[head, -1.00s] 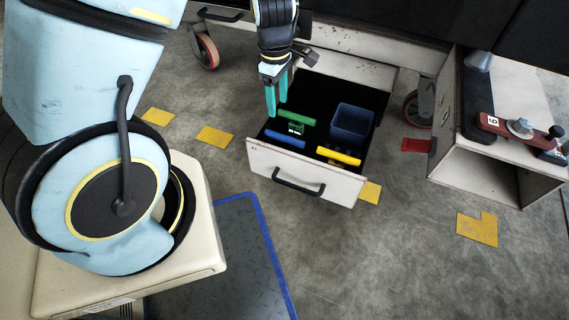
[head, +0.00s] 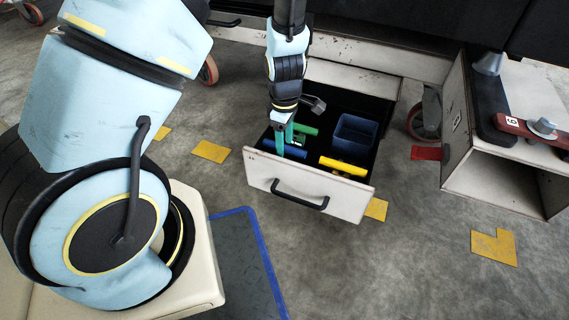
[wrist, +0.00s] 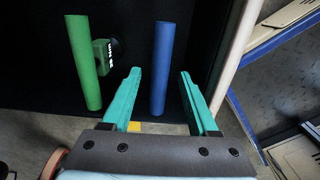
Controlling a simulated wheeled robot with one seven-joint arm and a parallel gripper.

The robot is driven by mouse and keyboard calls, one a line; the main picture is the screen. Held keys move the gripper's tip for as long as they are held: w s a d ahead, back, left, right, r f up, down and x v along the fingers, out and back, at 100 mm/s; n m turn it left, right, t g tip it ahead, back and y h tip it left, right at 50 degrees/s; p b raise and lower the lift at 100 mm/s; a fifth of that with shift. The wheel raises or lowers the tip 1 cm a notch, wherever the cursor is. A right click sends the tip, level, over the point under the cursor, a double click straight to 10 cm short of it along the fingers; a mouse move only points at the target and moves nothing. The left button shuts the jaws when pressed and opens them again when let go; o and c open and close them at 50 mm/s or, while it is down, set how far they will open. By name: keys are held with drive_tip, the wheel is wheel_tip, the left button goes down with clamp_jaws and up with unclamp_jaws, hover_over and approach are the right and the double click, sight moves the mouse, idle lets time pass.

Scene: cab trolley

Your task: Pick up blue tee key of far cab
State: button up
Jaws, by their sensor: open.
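The blue tee key (wrist: 162,68) lies in the open drawer, and in the wrist view its bar stands between the two teal fingers of my gripper (wrist: 165,95). In the head view the blue bar (head: 292,150) is partly hidden by my gripper (head: 283,140), which points down into the drawer's front left part. The fingers are open, one on each side of the bar, with gaps showing in the wrist view. I cannot tell how far the fingertips are above it. The open drawer (head: 300,187) has a pale front with a black handle.
A green tee key (wrist: 83,62) lies left of the blue one in the wrist view. The drawer also holds a yellow tee key (head: 344,166) and a dark blue bin (head: 355,137). A pale cabinet (head: 462,160) with a red lever (head: 520,127) stands to the right.

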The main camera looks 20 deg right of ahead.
sight(285, 149)
wheel_tip(285, 149, down, 3)
drive_tip(key=shift+f+b, duration=0.15)
drive_tip(key=shift+b, duration=0.55)
clamp_jaws()
idle(0.8)
